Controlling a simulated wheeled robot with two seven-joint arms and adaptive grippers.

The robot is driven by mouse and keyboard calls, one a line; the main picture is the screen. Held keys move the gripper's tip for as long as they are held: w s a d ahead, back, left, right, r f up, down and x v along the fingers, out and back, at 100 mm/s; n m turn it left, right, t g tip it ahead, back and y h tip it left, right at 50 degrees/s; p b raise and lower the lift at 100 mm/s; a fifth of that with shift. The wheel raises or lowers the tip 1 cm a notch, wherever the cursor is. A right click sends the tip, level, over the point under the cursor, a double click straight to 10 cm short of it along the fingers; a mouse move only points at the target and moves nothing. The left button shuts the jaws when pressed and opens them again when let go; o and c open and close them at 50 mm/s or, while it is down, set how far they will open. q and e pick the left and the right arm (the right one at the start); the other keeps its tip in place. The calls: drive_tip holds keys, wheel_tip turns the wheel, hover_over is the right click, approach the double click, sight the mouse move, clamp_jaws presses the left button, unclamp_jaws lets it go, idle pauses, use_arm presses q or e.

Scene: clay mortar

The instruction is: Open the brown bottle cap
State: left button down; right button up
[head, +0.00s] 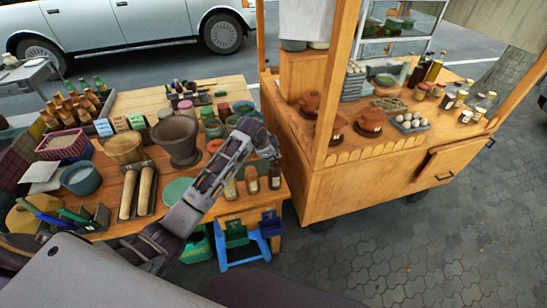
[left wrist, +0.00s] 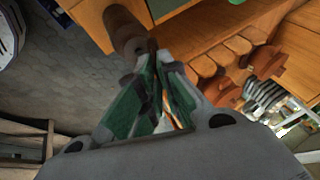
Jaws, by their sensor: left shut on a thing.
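A brown bottle (head: 274,177) with a pale label stands at the right front corner of the wooden table (head: 283,190), at the end of a short row of bottles. My left gripper (head: 267,150) reaches in from the lower left, and its fingers are at the top of this bottle. In the left wrist view, the green-padded fingers (left wrist: 155,62) close at the end of a brown cylindrical thing (left wrist: 125,30), which I take as the bottle. The fingers hide the cap. My right gripper is not in view.
Two more bottles (head: 251,181) stand just left of the brown one. A dark mortar (head: 177,140) and jars crowd the table. A wooden cart (head: 350,180) stands close on the right. Blue and green stools (head: 240,247) are below.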

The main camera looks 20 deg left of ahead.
use_arm(q)
drive_tip(key=shift+w+a+r+n+g+h, duration=0.15)
drive_tip(key=shift+w+a+n+g+h, duration=0.25)
drive_tip(key=shift+w+g+h, duration=0.45)
drive_tip(key=shift+w+a+g, duration=0.25)
drive_tip(key=shift+g, duration=0.5)
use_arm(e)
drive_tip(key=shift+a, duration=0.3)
use_arm(q)
drive_tip(key=shift+w+h, duration=0.1)
drive_tip(key=shift+h, duration=0.15)
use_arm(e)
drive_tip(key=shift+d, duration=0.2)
use_arm(q)
drive_tip(key=c, duration=1.9)
unclamp_jaws()
drive_tip(key=shift+a, duration=0.1)
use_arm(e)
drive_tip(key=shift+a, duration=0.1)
use_arm(q)
drive_tip(key=v, duration=1.2)
drive_tip(key=shift+w, duration=0.2)
drive_tip(key=shift+g, duration=0.3)
